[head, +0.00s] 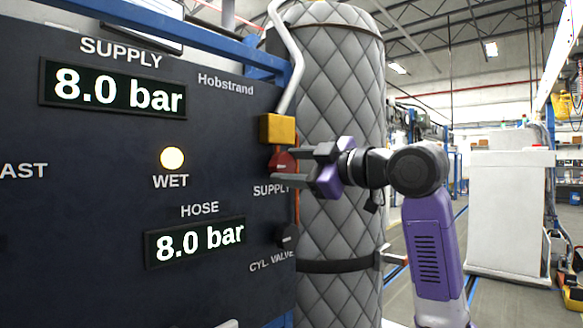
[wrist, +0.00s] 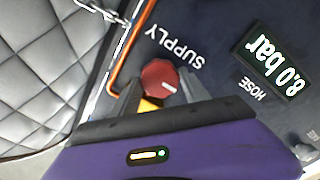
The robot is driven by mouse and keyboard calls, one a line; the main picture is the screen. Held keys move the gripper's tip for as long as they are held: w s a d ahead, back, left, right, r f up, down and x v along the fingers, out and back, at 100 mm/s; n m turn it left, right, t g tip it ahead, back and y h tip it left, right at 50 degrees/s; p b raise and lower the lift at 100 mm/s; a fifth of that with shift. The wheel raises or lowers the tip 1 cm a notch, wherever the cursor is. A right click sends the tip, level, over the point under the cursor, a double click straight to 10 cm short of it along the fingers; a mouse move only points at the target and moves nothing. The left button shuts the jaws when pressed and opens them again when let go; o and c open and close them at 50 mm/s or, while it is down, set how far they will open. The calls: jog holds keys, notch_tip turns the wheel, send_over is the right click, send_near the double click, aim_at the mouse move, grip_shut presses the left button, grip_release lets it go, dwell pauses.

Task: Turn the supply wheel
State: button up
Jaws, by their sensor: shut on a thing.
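The supply wheel (head: 283,162) is a small red knob on the dark panel, above the word SUPPLY and just below a yellow block. In the wrist view the red wheel (wrist: 159,79) shows an octagonal face with a short white mark. My gripper (head: 285,166) reaches in from the right in the head view, its two grey fingers level with the wheel, one above and one below. In the wrist view the fingers lie on either side of the wheel, and my gripper is shut on it. The fingertips partly cover the wheel's edges.
The panel (head: 100,235) carries a SUPPLY display (head: 118,88) and a HOSE display (head: 195,241), both reading 8.0 bar. The WET lamp (head: 172,159) is lit yellow. A black CYL. VALVE knob (head: 287,236) sits below the wheel. A quilted grey tank (head: 335,90) stands close behind my gripper.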

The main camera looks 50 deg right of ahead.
jog(key=o, duration=1.1)
jog(key=s+b, duration=0.1)
jog(key=s, duration=0.7)
jog(key=shift+w+d, duration=0.1)
